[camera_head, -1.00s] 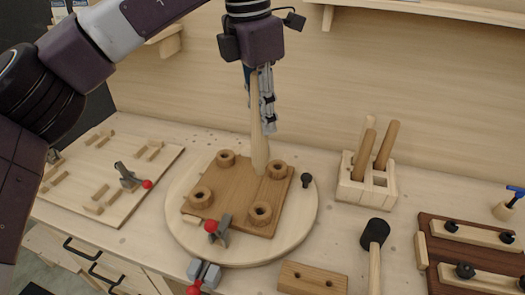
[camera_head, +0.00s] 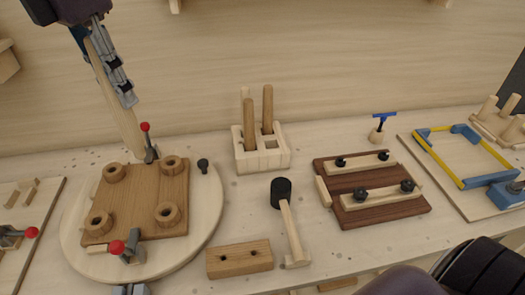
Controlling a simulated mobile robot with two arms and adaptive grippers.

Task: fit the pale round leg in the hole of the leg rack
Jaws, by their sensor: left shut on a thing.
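My left gripper (camera_head: 124,98) is shut on the pale round leg (camera_head: 124,128), which hangs tilted, its thick end down. The leg is above and behind the brown seat board (camera_head: 146,200) at the left; I cannot tell whether its lower end touches anything. The cream leg rack (camera_head: 262,160) stands upright on the bench to the right of the leg, well apart from it. Brown legs and a paler one stand in the rack. A square hole at its right looks empty.
The seat board lies on a round pale disc (camera_head: 205,222) with red-knobbed clamps (camera_head: 128,248). A mallet (camera_head: 288,220), a drilled wood block (camera_head: 240,259) and a dark jig board (camera_head: 375,212) lie to the right. The bench between disc and rack is mostly clear.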

